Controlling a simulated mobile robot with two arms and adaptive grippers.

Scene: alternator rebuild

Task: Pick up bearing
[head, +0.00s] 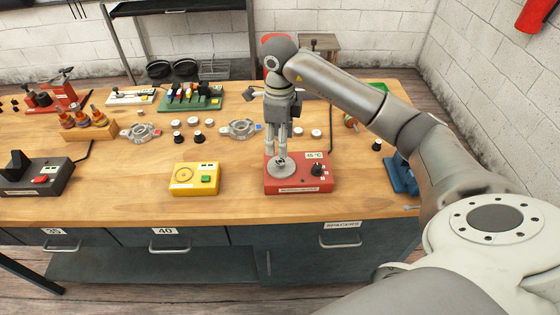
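My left gripper is not in view.
Grey housings (141,133) lie farther back, with a green tool rack (190,97) behind. A dark device (38,178) is at far left. The bench front (120,207) is clear.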

